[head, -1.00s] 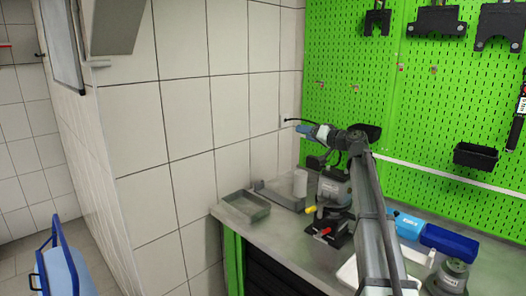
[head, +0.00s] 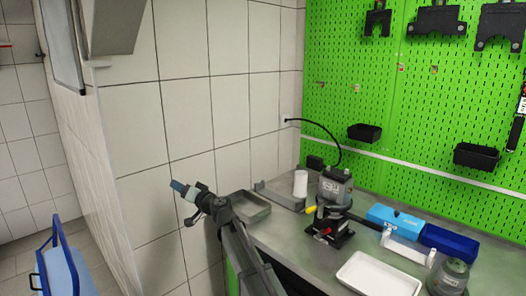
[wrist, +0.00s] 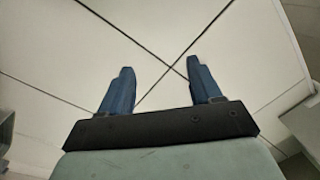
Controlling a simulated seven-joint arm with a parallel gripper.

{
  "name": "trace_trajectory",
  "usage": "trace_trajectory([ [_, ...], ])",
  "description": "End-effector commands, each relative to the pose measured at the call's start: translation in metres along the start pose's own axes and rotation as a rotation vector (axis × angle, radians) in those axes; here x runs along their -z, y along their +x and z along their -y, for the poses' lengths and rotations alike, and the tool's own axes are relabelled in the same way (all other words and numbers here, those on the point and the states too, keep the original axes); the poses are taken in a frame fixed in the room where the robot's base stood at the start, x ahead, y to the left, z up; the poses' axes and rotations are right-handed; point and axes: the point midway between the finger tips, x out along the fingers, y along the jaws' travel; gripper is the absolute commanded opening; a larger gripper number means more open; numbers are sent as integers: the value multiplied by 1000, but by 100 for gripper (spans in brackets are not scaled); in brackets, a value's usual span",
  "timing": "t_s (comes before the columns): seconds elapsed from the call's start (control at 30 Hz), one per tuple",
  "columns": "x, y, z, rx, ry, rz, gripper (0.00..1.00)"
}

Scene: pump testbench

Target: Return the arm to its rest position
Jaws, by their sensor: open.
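My gripper (head: 178,187) is in front of the white tiled wall in the head view, left of the workbench and clear of it. In the wrist view its two blue fingers (wrist: 160,88) stand apart with nothing between them, and tiles show behind. My arm reaches up from the lower middle of the head view, past the left end of the bench.
The workbench (head: 300,238) holds a grey tray (head: 250,207), a pump unit (head: 333,190), a white tray (head: 378,275), a blue case (head: 395,220) and a dark blue bin (head: 448,243). A green pegboard (head: 340,60) stands behind. A blue cart (head: 65,265) is at lower left.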

Motion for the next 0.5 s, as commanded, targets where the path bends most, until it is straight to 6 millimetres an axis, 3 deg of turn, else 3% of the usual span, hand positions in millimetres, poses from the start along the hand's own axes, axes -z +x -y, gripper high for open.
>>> trace_trajectory([
  [0.03,-27,-3,-6,-13,-4,31,64],
  [0.27,-117,-33,-67,-93,-19,176,64],
  [0.5,-206,-100,-153,-213,-2,368,64],
])
